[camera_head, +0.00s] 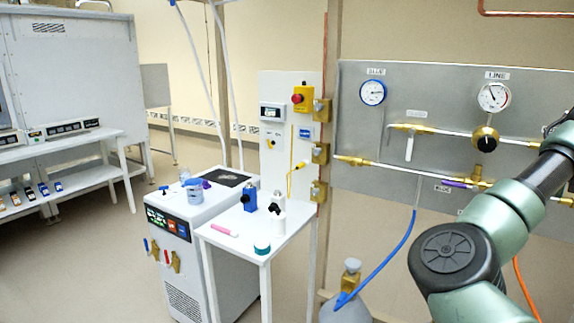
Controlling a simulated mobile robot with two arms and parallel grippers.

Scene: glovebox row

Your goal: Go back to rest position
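One of my arms, green-grey with a black joint cap, comes in from the lower right and reaches up to the right edge of the head view. Its gripper is outside the picture. My other arm and its gripper do not show. The arm covers part of the gas panel (350,150) on the right.
A white side table (230,239) holds a blue device (249,199), a white bottle (278,202), a pink item (223,230) and a teal-lidded jar (262,246). A white cabinet machine (178,270) stands beside it. A gas cylinder (345,306) stands below the panel. Floor at left is clear.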

